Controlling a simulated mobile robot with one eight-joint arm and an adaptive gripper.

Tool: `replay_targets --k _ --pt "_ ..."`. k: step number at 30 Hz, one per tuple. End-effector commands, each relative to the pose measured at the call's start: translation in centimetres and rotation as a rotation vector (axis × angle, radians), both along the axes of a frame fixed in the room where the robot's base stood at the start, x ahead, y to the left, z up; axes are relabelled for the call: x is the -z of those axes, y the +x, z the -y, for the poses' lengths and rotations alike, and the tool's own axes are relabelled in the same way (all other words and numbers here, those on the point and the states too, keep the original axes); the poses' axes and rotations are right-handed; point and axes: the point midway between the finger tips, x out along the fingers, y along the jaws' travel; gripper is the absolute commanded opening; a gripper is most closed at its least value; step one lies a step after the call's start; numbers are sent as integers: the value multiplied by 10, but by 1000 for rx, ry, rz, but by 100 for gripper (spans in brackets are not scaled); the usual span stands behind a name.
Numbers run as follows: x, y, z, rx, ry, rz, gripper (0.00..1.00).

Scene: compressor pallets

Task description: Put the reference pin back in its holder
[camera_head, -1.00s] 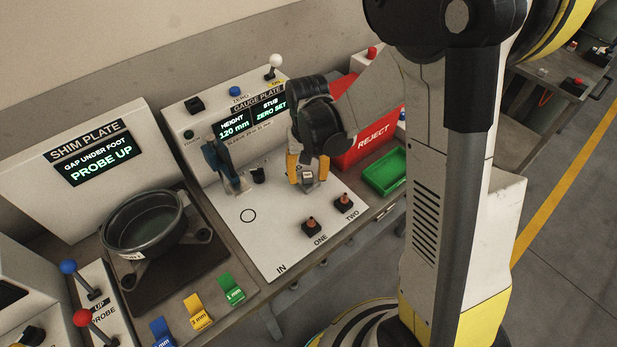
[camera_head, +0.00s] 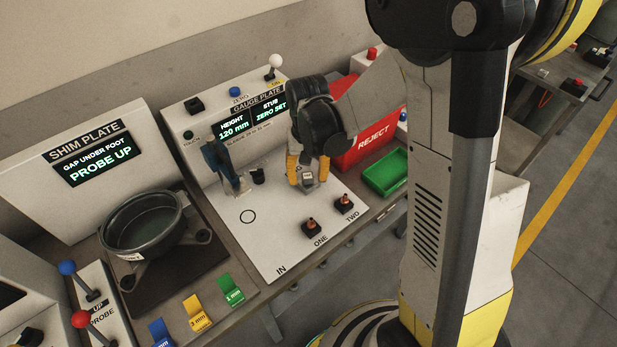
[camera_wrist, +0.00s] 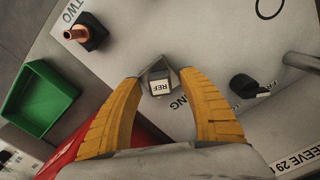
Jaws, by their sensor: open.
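Two copper-topped black stubs (camera_head: 311,229) (camera_head: 344,204) stand at the plate's front right. A blue-grey upright fixture (camera_head: 222,165) stands left of the gripper. A green tray (camera_head: 386,172) and red reject bin (camera_head: 368,143) lie right. The plate's front left is clear.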

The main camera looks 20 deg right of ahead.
Motion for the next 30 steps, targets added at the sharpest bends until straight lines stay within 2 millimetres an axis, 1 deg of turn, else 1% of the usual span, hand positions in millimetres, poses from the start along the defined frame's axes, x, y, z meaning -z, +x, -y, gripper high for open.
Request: replay_targets --k 4,5,6,9,20,30 --pt "0 0 0 0 0 0 49" --pt "0 0 0 0 0 0 41" --pt "0 0 0 0 0 0 29" --pt "0 0 0 0 0 0 0" --pt "-2 0 0 0 0 0 0" --pt "-15 0 0 0 0 0 0"
